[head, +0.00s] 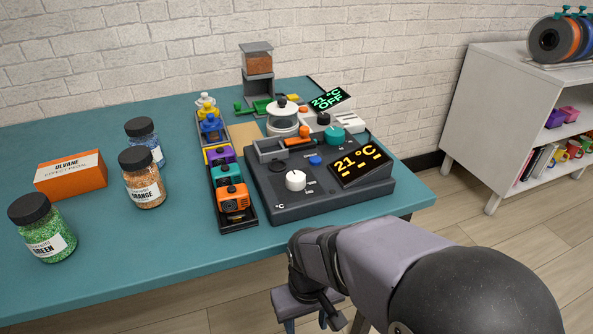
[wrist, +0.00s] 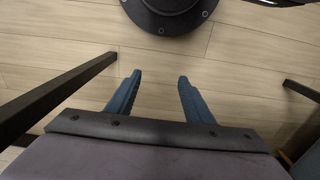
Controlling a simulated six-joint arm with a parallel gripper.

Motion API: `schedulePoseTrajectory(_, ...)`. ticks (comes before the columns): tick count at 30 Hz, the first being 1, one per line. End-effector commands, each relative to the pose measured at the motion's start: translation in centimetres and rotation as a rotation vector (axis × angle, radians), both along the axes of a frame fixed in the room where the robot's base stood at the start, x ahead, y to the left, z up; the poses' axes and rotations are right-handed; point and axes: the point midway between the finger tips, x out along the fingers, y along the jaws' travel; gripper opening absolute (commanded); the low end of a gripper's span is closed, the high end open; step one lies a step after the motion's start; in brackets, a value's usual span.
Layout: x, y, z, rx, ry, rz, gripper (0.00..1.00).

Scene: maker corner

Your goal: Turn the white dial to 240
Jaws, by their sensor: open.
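The white dial (head: 295,180) stands on the top of a dark grey control box (head: 290,213) near the table's front right. The box's tilted display (head: 361,163) reads 21 °C with dashes below it in yellow. The marks around the dial are too small to read. My gripper shows in the wrist view (wrist: 157,85) with its two blue fingers apart and nothing between them. It points down over the wooden floor, in front of the table and away from the dial. In the head view my arm covers the lower right, and the gripper's fingertips are not clearly seen.
A teal knob (head: 335,135) and a blue button (head: 315,160) sit close to the dial. A rack of coloured blocks (head: 253,222) stands left of the box. Jars, such as the green jar (head: 45,232), and an orange carton (head: 72,178) stand further left.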

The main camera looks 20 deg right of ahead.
Motion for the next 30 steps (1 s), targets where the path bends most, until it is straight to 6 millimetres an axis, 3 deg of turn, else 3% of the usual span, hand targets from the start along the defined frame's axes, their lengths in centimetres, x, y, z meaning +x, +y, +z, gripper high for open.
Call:
schedulePoseTrajectory(5, -0.5, -0.6, 2.9, -0.032, 0.027, -0.027, 0.47)
schedulePoseTrajectory(14, -2.3, -3.9, 12.2, -0.184, 0.117, -0.140, 0.47)
schedulePoseTrajectory(29, 1.3, -5.2, 28.0, -0.143, 0.291, 0.222, 0.47)
schedulePoseTrajectory(30, 2.6, -5.0, 28.9, -0.112, 0.274, 0.291, 0.47)
